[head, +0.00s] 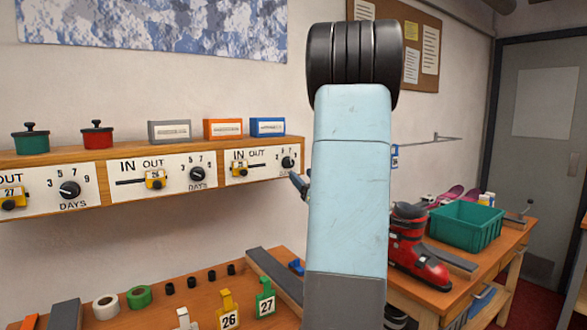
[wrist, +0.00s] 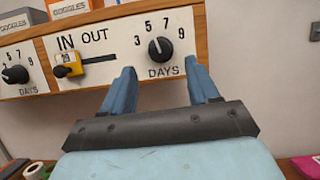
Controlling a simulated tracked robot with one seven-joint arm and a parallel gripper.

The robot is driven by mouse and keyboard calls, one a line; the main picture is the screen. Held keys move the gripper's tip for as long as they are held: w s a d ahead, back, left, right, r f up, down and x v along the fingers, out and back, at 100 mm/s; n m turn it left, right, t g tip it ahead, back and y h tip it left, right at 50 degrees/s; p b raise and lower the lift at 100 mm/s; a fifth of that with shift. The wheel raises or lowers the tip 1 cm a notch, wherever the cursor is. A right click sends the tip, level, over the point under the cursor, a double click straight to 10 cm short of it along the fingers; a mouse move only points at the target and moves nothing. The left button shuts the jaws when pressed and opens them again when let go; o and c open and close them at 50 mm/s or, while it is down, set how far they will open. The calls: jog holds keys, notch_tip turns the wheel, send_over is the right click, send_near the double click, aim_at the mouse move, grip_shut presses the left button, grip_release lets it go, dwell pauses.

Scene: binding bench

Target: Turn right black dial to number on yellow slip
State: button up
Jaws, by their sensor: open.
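The right black dial (wrist: 160,48) is on the white panel at the right end of the wooden shelf, with 3, 5, 7, 9 around it and DAYS below. It also shows in the head view (head: 287,163), left of my arm. Its pointer direction is hard to tell. My gripper (wrist: 164,75) is open and empty; its blue fingers are spread left and right just below the dial, apart from it. In the head view my forearm hides most of it.
A yellow slider tag (wrist: 68,66) sits at the IN end of the same panel's slot. More panels with dials (head: 69,189) run left. Boxes (head: 268,126) and pots stand on the shelf. Numbered tags (head: 228,312) stand on the bench below. A red boot (head: 415,250) stands right.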

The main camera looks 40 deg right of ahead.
aim_at(291, 164)
jog(key=shift+x, duration=3.1)
jog(key=c, duration=1)
jog(key=shift+n+y, duration=0.4)
jog(key=shift+n, duration=0.4)
jog(key=shift+c, duration=0.2)
jog(key=o, duration=1)
jog(key=shift+o, duration=0.2)
jog(key=v, duration=1.4)
